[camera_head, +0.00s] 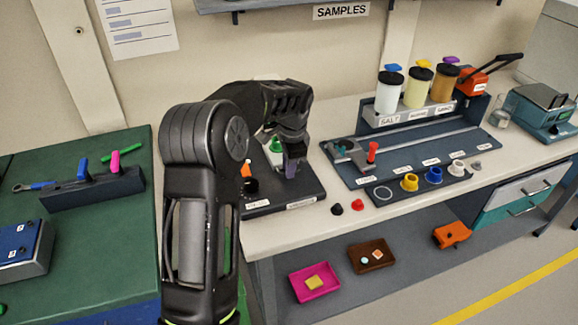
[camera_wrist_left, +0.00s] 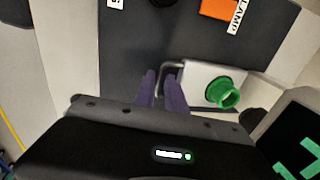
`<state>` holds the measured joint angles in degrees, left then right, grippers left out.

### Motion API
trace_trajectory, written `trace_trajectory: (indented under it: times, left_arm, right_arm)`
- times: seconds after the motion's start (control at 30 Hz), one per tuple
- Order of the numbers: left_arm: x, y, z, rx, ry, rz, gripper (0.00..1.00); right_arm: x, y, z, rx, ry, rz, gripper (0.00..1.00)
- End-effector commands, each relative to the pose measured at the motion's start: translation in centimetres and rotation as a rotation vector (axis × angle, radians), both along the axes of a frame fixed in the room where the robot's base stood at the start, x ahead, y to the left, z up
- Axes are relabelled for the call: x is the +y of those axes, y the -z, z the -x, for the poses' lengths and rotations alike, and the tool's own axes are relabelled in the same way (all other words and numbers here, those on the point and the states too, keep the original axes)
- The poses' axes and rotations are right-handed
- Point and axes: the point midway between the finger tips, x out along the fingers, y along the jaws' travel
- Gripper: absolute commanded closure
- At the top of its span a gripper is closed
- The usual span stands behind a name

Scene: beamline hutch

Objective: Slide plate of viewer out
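The viewer is a pale block (camera_wrist_left: 205,85) with a green round eyepiece (camera_wrist_left: 226,92) in the left wrist view. In the head view the green and white part (camera_head: 275,146) shows beside my left gripper (camera_head: 291,168). A thin grey bar handle (camera_wrist_left: 173,65) sticks out of the block's side. The two purple fingers of my left gripper (camera_wrist_left: 162,92) are close together at this handle, with its bar seemingly between them. Whether they press on it cannot be told. The plate itself is not clear. My right gripper is out of view.
The viewer's dark base (camera_head: 306,192) also holds an orange lamp part (camera_wrist_left: 220,9). Black and red caps (camera_head: 357,204) lie to its right. A blue-grey tray (camera_head: 375,188) and sample jars (camera_head: 417,88) stand further right. A green table (camera_head: 90,230) is at the left.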

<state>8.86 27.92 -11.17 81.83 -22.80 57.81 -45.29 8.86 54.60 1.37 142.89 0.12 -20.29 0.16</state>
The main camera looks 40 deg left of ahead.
Motion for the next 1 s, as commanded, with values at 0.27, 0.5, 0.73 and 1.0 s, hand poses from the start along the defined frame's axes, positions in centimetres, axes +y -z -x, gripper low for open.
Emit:
trace_trajectory:
  times: [0.27, 0.5, 0.73, 1.0]
  left_arm:
    - [0.0, -0.03, 0.0, 0.0, 0.0, 0.0, 1.0]
    - [0.0, -0.03, 0.0, 0.0, 0.0, 0.0, 1.0]
    - [0.0, -0.04, -0.01, 0.0, 0.0, 0.0, 1.0]
    - [0.0, -0.04, -0.02, 0.0, 0.0, 0.0, 1.0]
  right_arm:
    - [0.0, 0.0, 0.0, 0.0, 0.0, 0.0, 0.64]
    - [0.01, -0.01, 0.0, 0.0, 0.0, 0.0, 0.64]
    - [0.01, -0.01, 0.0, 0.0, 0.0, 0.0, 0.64]
    - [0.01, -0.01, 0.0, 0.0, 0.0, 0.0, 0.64]
